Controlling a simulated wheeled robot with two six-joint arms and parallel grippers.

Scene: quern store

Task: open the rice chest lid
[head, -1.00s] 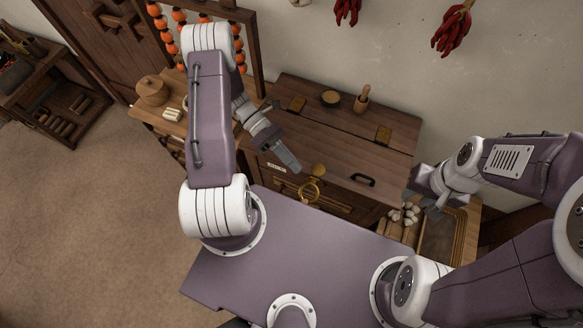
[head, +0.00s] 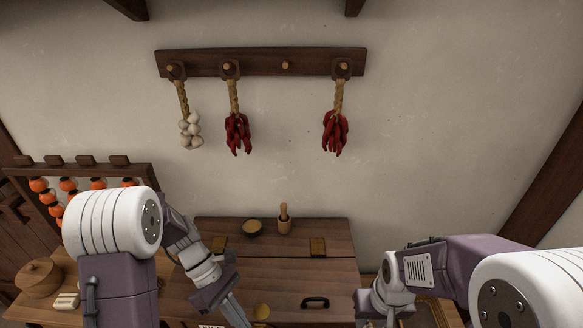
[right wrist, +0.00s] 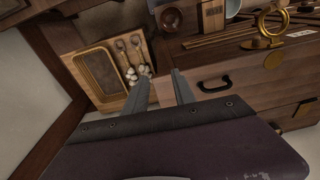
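The rice chest is a brown wooden box against the wall, cut off by the bottom of the head view. Its lid (head: 285,275) lies flat and closed, with a black handle (head: 315,302) and two dark brass hinge plates behind. A round brass hasp (head: 260,312) sits at its front edge. The handle (right wrist: 213,83) and the brass ring (right wrist: 272,22) also show in the right wrist view. My right gripper (right wrist: 160,75) has its fingers apart, empty, beside the handle. My left gripper (head: 235,312) is over the chest's front left; its finger gap is unclear.
A small bowl (head: 252,227) and a wooden mortar with pestle (head: 284,222) stand on the chest's rear strip, behind the lid. Chillies (head: 335,132) and garlic (head: 190,130) hang on the wall above.

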